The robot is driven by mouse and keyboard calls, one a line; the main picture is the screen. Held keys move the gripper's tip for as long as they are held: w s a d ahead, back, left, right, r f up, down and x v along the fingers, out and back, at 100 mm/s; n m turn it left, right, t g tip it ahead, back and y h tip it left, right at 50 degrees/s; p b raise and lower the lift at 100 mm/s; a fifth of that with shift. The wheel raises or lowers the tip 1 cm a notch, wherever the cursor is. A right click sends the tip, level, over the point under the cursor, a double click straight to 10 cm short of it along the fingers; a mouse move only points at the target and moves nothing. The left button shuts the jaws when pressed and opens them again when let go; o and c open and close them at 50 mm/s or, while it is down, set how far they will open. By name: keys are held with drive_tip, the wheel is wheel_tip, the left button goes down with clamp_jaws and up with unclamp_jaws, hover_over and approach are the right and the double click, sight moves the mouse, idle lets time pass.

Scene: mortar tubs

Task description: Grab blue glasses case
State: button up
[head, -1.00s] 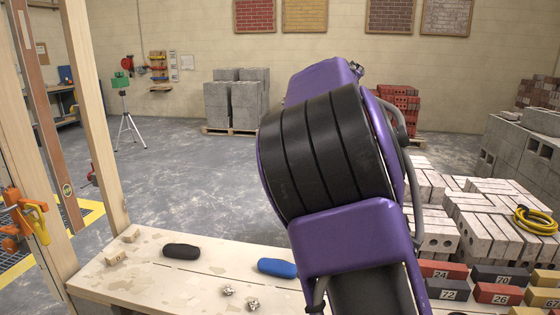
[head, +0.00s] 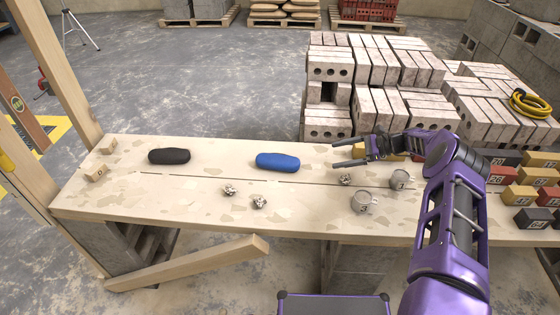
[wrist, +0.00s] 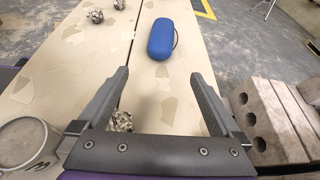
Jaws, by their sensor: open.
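The blue glasses case (head: 278,162) lies on the plank bench top, near its far edge, in the middle of the head view. In the wrist view the case (wrist: 162,39) lies ahead of the fingers, slightly right of centre. My gripper (head: 334,156) is open and empty, over the bench to the right of the case and apart from it. Its two fingers also show spread in the wrist view (wrist: 160,90). A black case (head: 169,156) lies on the bench left of the blue one.
Crumpled lumps (head: 229,190) lie in front of the blue case, with another (head: 345,179) near my gripper. Metal mugs (head: 364,202) stand right of centre. Numbered blocks (head: 520,195) fill the right end. Pale bricks (head: 375,80) are stacked behind the bench. Wooden posts rise at left.

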sight(297, 161)
drive_tip(key=x, duration=1.1)
drive_tip(key=shift+a, duration=0.1)
drive_tip(key=shift+x, duration=3)
drive_tip(key=shift+w, duration=0.15)
drive_tip(key=shift+c, duration=0.3)
drive_tip(key=c, duration=1.3)
drive_tip(key=shift+o, duration=0.2)
drive_tip(key=shift+r, duration=0.15)
